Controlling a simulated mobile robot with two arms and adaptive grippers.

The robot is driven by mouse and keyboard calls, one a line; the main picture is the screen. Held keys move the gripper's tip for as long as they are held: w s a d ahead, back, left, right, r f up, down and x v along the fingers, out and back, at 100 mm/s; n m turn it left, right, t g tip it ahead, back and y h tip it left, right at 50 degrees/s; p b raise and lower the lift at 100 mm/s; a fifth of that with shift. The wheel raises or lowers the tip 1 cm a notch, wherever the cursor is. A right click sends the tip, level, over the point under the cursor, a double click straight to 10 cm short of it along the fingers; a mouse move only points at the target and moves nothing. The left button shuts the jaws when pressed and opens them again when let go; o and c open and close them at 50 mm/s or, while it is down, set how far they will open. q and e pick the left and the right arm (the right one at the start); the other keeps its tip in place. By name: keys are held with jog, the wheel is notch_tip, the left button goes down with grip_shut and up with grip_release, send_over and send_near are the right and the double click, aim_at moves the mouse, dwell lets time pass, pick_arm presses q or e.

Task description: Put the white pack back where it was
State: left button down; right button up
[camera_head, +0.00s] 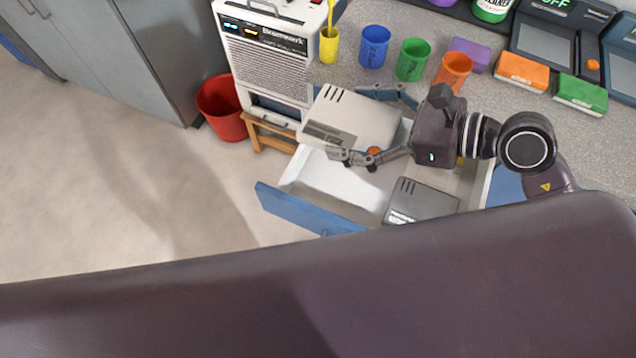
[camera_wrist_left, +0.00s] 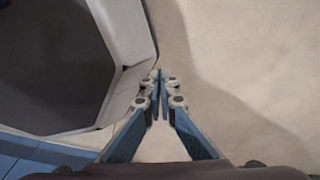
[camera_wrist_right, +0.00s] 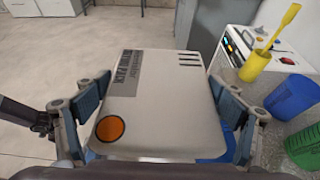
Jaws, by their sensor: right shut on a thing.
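The white pack (camera_head: 355,115) has dark slots, a grey label and an orange dot. My right gripper (camera_head: 358,128) is shut on it, one finger on each side, and holds it over the back left of an open drawer (camera_head: 308,210). The pack also fills the middle of the right wrist view (camera_wrist_right: 170,85), between the fingers of the right gripper (camera_wrist_right: 165,100). A grey slotted pack (camera_head: 425,201) lies in the drawer at the front right. My left gripper (camera_wrist_left: 160,85) is shut and empty in the left wrist view, beside a white-edged shape.
The counter (camera_head: 350,75) holds blue (camera_head: 374,46), green (camera_head: 413,60) and orange (camera_head: 454,70) cups, a yellow cup (camera_head: 329,45) and coloured blocks. A white machine (camera_head: 265,70) and red bin (camera_head: 221,108) stand left. The drawer's left part is clear.

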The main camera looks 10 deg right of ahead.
send_over(342, 183)
notch_tip(342, 183, down, 9)
notch_tip(342, 183, down, 6)
jog(key=shift+w+f+b, duration=0.1)
jog(key=shift+f+b, duration=0.05)
jog(key=shift+b, duration=0.45)
pick_arm(q)
jog(key=shift+s+d+f, duration=0.1)
jog(key=shift+d+f, duration=0.25)
jog(key=shift+f, duration=0.5)
pick_arm(e)
jog(key=shift+f, duration=2.3)
pick_arm(q)
jog(key=shift+f+b, duration=0.1)
jog(key=shift+b, duration=0.25)
pick_arm(e)
jog(key=shift+f, duration=0.15)
jog(key=shift+f+b, duration=0.5)
pick_arm(q)
jog(key=shift+f, duration=0.45)
pick_arm(e)
jog(key=o, duration=1.4)
jog(key=shift+f, duration=0.1)
pick_arm(q)
jog(key=shift+r, duration=0.1)
